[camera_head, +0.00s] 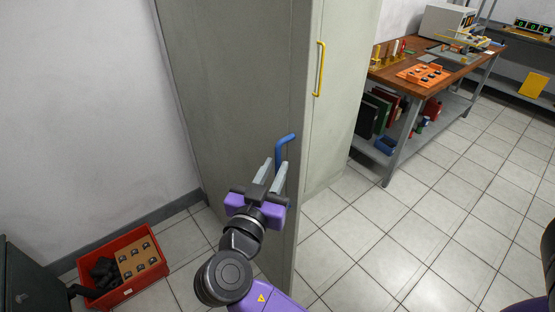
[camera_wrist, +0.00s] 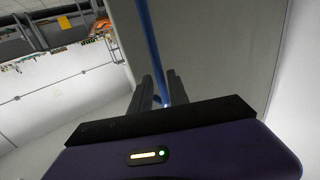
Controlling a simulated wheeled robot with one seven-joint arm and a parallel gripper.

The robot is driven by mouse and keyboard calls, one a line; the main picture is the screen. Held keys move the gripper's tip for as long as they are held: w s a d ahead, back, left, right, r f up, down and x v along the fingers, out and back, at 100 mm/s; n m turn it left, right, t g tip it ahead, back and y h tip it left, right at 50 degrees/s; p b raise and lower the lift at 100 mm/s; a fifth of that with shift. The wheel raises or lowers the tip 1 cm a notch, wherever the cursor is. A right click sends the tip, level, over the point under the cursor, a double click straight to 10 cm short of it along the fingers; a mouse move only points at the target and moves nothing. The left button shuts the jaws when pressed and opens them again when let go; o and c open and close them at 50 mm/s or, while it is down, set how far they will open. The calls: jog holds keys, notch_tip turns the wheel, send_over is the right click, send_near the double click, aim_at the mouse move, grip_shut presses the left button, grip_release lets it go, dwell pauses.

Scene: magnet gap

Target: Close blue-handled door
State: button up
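The blue handle (camera_head: 285,140) is a bent bar near the right edge of a tall grey door (camera_head: 225,80). This door appears to stand out from the cabinet front, its lower edge nearer me than the neighbouring door. My gripper (camera_head: 273,168) is at the handle, with its two fingers pointing up toward it and partly covering the bar. In the wrist view the blue handle (camera_wrist: 148,40) runs down between the fingers of my gripper (camera_wrist: 162,85). The fingers are close to the bar, but whether both press on it is unclear.
A door with a yellow handle (camera_head: 319,68) is just right. A red crate (camera_head: 118,266) with dark parts stands on the floor at lower left. A wooden workbench (camera_head: 400,76) stands at upper right. The tiled floor (camera_head: 400,225) at right is clear.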

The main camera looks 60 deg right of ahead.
jog(key=shift+x, duration=1.35)
grip_shut()
dwell(0.4)
